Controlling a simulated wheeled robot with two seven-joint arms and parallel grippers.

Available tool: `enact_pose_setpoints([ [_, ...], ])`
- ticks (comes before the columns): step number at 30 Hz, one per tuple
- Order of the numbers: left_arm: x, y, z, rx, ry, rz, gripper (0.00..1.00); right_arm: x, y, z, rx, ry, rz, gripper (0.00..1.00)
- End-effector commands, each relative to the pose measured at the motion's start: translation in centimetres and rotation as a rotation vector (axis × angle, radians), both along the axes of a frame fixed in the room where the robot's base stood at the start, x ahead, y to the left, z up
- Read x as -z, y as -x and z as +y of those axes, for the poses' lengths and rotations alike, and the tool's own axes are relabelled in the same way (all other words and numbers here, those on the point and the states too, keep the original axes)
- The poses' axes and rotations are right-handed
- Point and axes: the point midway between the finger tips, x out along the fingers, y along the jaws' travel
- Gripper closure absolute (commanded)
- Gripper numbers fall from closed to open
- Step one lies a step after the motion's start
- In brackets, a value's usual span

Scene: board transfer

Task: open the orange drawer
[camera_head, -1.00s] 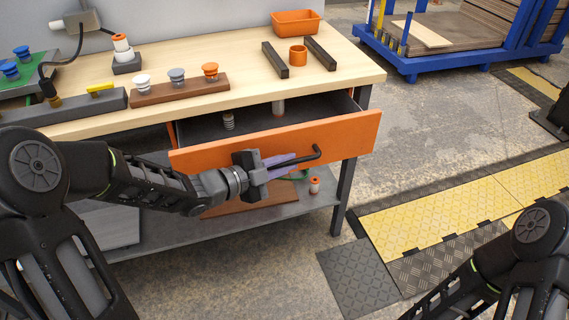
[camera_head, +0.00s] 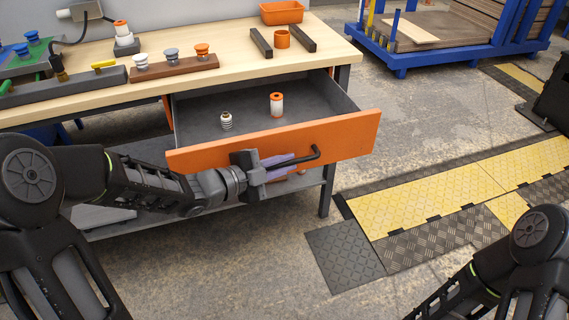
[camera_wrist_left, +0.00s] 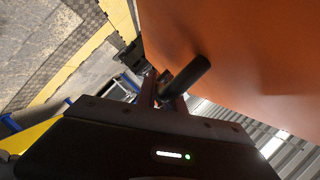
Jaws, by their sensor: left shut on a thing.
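The orange drawer (camera_head: 340,134) under the workbench is pulled well out, and its front fills the upper right of the left wrist view (camera_wrist_left: 240,60). Its grey inside holds a white and orange cylinder (camera_head: 276,105) and a small ribbed grey piece (camera_head: 226,121). The black bar handle (camera_head: 312,156) runs along the drawer front. My left gripper (camera_head: 275,168) is shut on this handle, which also shows between the fingers in the left wrist view (camera_wrist_left: 186,78). My right arm is at the lower right, and its gripper is out of view.
The wooden bench top (camera_head: 215,85) carries an orange bin (camera_head: 282,13), an orange ring (camera_head: 282,39), two dark bars and a brown block (camera_head: 174,69) with several knobs. A blue rack (camera_head: 430,55) stands at the back right. Yellow and dark floor mats (camera_head: 430,195) lie right of the bench.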

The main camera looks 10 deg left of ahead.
Motion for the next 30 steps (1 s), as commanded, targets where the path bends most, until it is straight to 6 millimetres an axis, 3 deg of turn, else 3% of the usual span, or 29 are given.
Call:
enact_pose_setpoints([
  [2, 0.0, 0.0, 0.1, -0.002, -0.001, 0.001, 1.0, 0.0, 0.0, 0.0, 0.0, 0.0, 0.0, 0.15],
  [3, 0.0, 0.0, 0.1, -0.003, -0.001, 0.002, 0.86, 0.0, 0.0, 0.0, 0.0, 0.0, 0.0, 0.15],
  [6, 0.0, 0.0, 0.1, -0.002, 0.0, 0.001, 0.78, 0.0, 0.0, 0.0, 0.0, 0.0, 0.0, 0.15],
  [17, -0.2, 0.4, 0.4, -0.002, 0.0, 0.0, 0.78, -0.1, 0.0, 0.0, 0.0, 0.0, 0.0, 0.15],
  [30, -1.6, 5.2, 4.3, -0.004, -0.001, 0.0, 0.78, -1.4, 0.0, 0.0, -0.001, 0.0, 0.0, 0.15],
])
